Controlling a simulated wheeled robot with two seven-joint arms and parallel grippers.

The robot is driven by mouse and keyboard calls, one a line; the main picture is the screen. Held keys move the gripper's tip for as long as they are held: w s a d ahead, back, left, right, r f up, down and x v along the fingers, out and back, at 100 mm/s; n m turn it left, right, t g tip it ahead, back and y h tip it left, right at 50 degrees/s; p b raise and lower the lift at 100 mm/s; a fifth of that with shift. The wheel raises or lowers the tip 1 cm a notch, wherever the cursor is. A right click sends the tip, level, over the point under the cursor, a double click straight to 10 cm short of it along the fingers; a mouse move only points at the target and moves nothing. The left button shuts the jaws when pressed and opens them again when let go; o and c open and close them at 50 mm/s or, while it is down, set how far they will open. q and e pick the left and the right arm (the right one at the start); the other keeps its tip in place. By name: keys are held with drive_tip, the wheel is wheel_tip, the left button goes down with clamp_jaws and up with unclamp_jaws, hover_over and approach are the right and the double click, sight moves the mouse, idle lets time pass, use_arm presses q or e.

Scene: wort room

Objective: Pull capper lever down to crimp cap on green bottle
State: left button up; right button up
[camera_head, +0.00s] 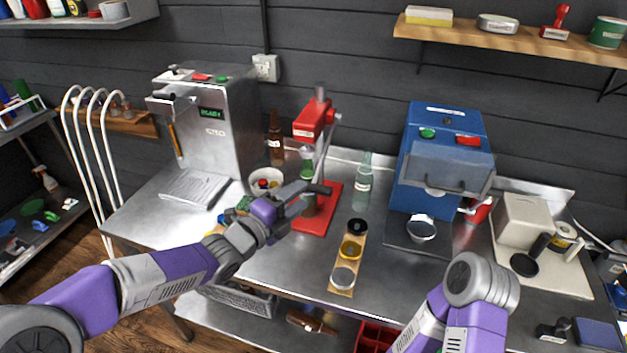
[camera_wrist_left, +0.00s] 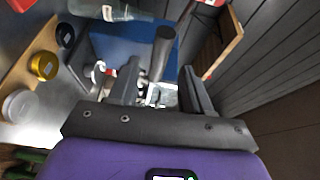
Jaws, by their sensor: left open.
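The red capper (camera_head: 309,121) stands on its red base (camera_head: 322,215) at the back middle of the steel bench. A green bottle (camera_head: 308,168) stands upright under its head, partly hidden by my left gripper. My left gripper (camera_head: 312,194) is open in front of the capper. In the left wrist view a dark round bar, seemingly the lever handle (camera_wrist_left: 161,52), shows between the fingers (camera_wrist_left: 165,88); I cannot tell whether they touch it. The cap on the bottle is too small to make out. My right arm shows at lower right, but its gripper is out of view.
A pale green bottle (camera_head: 362,183) stands right of the capper and a brown bottle (camera_head: 275,138) behind left. A wooden strip (camera_head: 346,265) holds round lids. A steel machine (camera_head: 225,125) stands left, a blue machine (camera_head: 442,150) right.

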sight(309, 191)
use_arm(q)
drive_tip(key=shift+x, duration=2.7)
drive_tip(key=shift+f, duration=0.1)
clamp_jaws()
